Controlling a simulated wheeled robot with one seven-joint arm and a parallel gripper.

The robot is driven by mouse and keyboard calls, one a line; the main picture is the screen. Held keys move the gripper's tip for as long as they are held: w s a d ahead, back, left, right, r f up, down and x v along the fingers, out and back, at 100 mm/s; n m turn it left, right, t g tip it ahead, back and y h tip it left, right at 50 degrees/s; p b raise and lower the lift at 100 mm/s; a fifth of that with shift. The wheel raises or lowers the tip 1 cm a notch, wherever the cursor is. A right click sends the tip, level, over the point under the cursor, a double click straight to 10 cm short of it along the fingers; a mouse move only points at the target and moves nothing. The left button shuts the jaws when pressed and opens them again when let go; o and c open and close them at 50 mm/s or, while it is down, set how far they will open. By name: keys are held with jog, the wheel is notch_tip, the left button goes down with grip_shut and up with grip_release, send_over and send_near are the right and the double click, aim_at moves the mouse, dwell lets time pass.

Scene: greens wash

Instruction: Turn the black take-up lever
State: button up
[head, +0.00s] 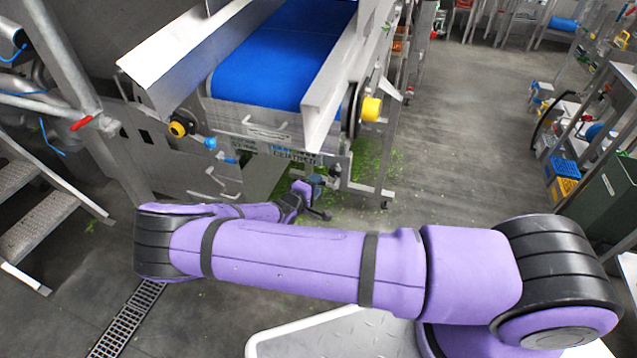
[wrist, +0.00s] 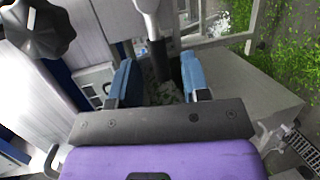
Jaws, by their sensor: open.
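The black take-up lever (wrist: 159,62) shows in the wrist view as a grey arm from the top edge ending in a black grip. My gripper (wrist: 160,78) is open, with its blue finger pads one on each side of the black grip. A gap shows between the grip and each pad. In the head view my gripper (head: 316,184) is low under the front right corner of the blue belt conveyor (head: 275,60). The lever is too small and crowded to make out there.
A black lobed knob (wrist: 38,28) is at the wrist view's upper left. Green scraps (head: 372,160) litter the floor below. Metal steps (head: 40,225) stand left. The right floor aisle (head: 470,130) is clear.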

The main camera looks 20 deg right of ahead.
jog(key=v, duration=0.8)
jog(key=shift+s+a, duration=0.1)
